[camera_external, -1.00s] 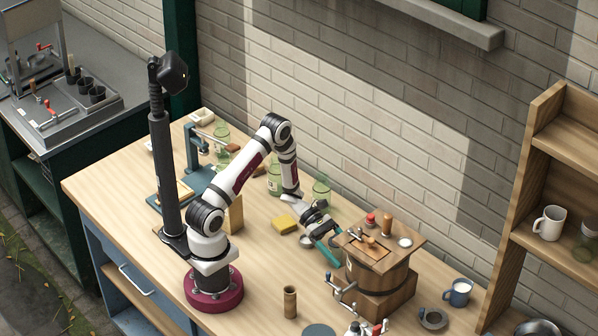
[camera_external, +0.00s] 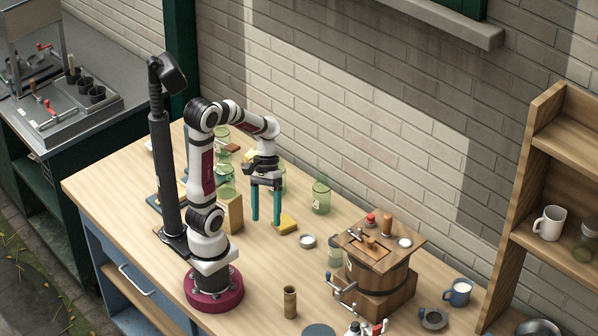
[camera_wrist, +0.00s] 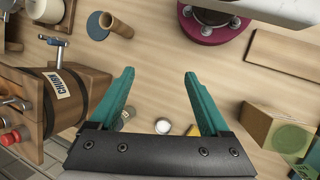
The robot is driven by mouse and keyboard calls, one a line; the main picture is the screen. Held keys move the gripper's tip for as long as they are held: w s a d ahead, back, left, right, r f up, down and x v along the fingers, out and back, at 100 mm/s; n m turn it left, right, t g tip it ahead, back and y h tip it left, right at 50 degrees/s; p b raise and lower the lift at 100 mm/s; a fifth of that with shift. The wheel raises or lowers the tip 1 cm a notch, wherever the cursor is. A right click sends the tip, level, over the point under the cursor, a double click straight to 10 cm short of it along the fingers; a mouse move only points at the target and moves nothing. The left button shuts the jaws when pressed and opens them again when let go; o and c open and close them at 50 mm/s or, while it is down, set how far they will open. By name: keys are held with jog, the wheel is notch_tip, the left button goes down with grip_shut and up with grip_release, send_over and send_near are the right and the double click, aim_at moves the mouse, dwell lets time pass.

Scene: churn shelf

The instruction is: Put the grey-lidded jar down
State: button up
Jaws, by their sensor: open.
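A pale green glass jar (camera_external: 335,252) stands upright on the table, close against the left side of the wooden churn (camera_external: 375,275). It seems to be the grey-lidded jar, but its lid is too small to make out and the churn hides part of it. In the wrist view what looks like the same jar (camera_wrist: 127,116) shows partly behind a finger. My gripper (camera_external: 266,219) points down, open and empty, well to the left of the jar and above the table near the yellow sponge (camera_external: 287,224). Its teal fingers are wide apart in the wrist view (camera_wrist: 158,76).
A small round pale dish or lid (camera_external: 307,241) lies between sponge and churn. Another green jar (camera_external: 321,196) stands near the wall. A tan block (camera_external: 233,214) is left of my fingers. A brown cylinder (camera_external: 290,302) stands in front. A blue mug (camera_external: 459,292) is right of the churn.

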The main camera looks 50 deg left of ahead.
jog(key=s+a+r+m+t+y, duration=0.2)
jog(key=s+a+m+t+y, duration=0.1)
jog(key=a+m, duration=0.4)
jog(key=shift+s+r+y, duration=0.35)
jog(key=shift+s+y, duration=0.55)
jog(key=shift+y, duration=0.3)
